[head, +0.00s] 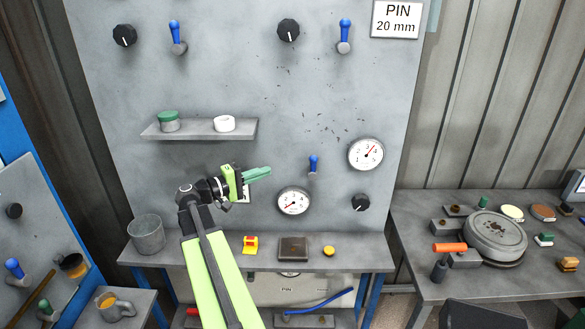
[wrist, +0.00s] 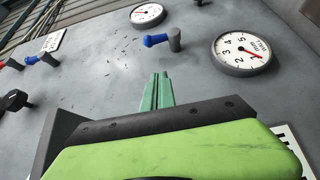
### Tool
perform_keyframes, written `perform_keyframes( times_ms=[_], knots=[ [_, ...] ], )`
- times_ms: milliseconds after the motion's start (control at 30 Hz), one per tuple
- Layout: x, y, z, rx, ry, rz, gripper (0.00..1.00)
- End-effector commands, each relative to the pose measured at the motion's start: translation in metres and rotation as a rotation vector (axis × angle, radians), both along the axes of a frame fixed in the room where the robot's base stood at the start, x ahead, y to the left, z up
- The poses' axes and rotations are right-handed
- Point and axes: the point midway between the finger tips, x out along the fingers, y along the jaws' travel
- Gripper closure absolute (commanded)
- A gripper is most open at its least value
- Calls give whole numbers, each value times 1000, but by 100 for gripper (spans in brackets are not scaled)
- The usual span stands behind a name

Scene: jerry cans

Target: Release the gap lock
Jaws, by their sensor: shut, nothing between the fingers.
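My gripper (head: 262,172) has green fingers, which are closed together with nothing between them, in front of the grey panel (head: 220,80). In the wrist view the fingers (wrist: 160,88) point toward a short blue-handled lever (wrist: 160,40) on a grey pivot. This lever (head: 313,163) is to the right of the fingertips in the head view, apart from them, with its handle upward. Two larger blue levers (head: 175,32) (head: 344,32) are high on the panel, handles up. No readable label says which control is the gap lock. A white plate (head: 244,193) is partly hidden behind my gripper.
Two gauges (head: 293,202) (head: 365,154) flank the small lever. A black knob (head: 360,203) sits lower right. A bench (head: 220,252) with a bucket (head: 148,234) and small items runs below.

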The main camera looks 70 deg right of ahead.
Motion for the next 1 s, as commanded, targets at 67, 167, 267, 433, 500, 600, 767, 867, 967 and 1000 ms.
perform_keyframes(
  times_ms=[67,167,267,433,500,600,767,867,967,1000],
  knots=[
    [-5,-7,0,1,-1,-2,100],
    [-16,-22,0,1,-1,-3,100],
    [-28,-40,0,1,-1,-4,100],
    [-49,-71,0,1,-1,-3,100],
    [-58,-82,0,2,-1,-4,100],
    [-77,-82,0,2,-1,-4,100],
    [-93,-86,0,2,-1,-3,100],
    [-96,-87,0,2,-1,-3,100],
    [-97,-87,0,2,-1,-2,100],
    [-97,-87,0,2,-1,-2,100]
  ],
)
